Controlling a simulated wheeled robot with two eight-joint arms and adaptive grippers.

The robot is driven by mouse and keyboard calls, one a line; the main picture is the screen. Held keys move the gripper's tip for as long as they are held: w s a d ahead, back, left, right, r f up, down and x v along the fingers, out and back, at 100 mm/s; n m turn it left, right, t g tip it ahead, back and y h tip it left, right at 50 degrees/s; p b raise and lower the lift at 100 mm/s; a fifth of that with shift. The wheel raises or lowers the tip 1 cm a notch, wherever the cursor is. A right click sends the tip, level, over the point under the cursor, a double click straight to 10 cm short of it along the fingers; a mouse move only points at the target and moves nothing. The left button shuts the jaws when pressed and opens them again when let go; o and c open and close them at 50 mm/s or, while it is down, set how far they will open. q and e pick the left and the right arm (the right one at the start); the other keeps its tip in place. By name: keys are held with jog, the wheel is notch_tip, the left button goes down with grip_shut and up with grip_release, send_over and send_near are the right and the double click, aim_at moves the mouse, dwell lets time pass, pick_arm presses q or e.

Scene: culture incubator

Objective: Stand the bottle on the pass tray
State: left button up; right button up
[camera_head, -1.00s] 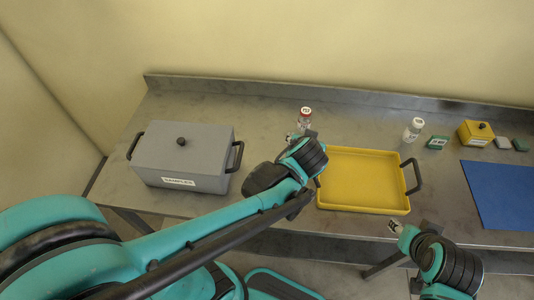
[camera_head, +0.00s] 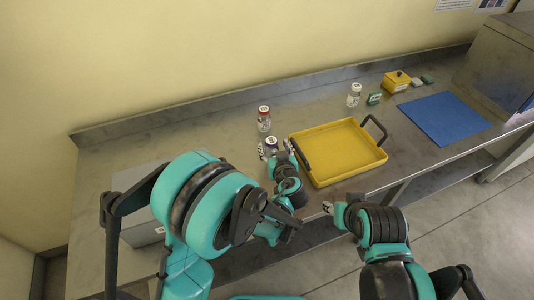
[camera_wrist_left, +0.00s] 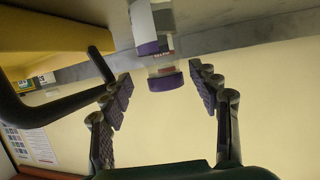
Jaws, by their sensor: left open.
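The yellow tray (camera_head: 379,156), with dark handles, lies flat and empty on the bench. My left gripper (camera_head: 276,152) is just left of it, open. A clear bottle with a purple-ringed cap (camera_head: 271,142) stands at its fingertips. In the left wrist view, a purple-banded bottle (camera_wrist_left: 165,80) shows beyond and between the spread fingers (camera_wrist_left: 160,92), with a gap on each side. A second purple band shows above it there; I cannot tell whether it is another bottle. My right gripper (camera_head: 333,208) is in front of the tray; its jaws are too small to judge.
A white-capped bottle (camera_head: 354,96) stands behind the tray. A small yellow box (camera_head: 397,82), green block (camera_head: 374,99) and blue mat (camera_head: 444,118) are right. A grey box (camera_head: 134,180) is partly hidden by my left arm.

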aim_at(269, 138)
pick_arm(q)
jog(key=shift+x, duration=0.95)
jog(key=x, duration=0.1)
jog(key=b+x, duration=0.1)
jog(key=x, duration=0.1)
jog(key=b+x, duration=0.1)
jog(key=shift+w+a+r, duration=0.1)
jog(key=shift+w+a, duration=0.15)
jog(key=shift+a, duration=0.1)
jog(key=shift+s+r, duration=0.1)
jog(key=c, duration=0.3)
grip_shut()
